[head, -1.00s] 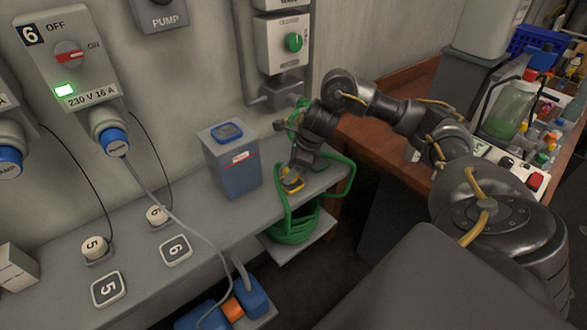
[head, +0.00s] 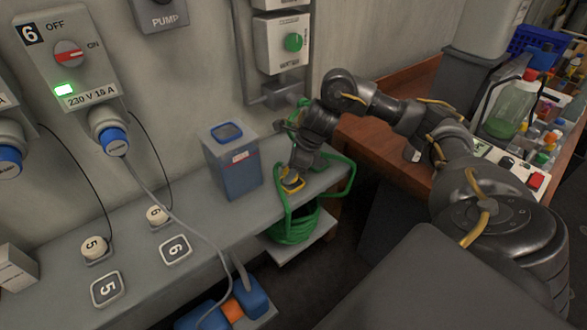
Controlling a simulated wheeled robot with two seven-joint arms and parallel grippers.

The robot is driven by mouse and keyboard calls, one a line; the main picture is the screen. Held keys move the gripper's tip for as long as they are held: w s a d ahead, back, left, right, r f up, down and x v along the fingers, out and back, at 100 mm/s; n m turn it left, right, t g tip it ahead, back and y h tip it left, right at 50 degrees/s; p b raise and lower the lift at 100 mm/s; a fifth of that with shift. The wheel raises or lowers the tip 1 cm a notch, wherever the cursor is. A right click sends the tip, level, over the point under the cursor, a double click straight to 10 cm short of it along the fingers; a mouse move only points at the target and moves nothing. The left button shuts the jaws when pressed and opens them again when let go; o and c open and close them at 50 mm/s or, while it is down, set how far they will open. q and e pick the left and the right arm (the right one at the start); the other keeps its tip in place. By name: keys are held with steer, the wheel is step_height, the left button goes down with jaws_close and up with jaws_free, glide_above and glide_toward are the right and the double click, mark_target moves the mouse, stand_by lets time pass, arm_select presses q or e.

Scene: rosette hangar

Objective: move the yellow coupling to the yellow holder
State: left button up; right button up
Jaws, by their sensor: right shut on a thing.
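The yellow coupling (head: 291,184) is small and sits at the tip of my right gripper (head: 293,176), above the right end of the grey bench. My right gripper points down and is shut on it; its fingers are partly hidden by the wrist. A green hose runs from the coupling area down to a green coil (head: 293,222) below the bench's edge. I cannot make out a yellow holder in this view. My left gripper is not in view.
A blue-grey bin (head: 232,163) stands on the bench (head: 130,240) left of my right gripper. A wall box with a green knob (head: 294,43) is behind. A grey cable hangs from the blue plug (head: 113,140). A brown table (head: 385,140) with bottles is at right.

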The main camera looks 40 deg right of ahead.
steer(key=shift+f+b, duration=0.4)
steer(key=shift+f, duration=0.1)
steer(key=o, duration=1)
steer(key=p+v, duration=0.2)
steer(key=v, duration=0.8)
steer(key=shift+s+d+r, duration=0.15)
steer(key=shift+r, duration=0.2)
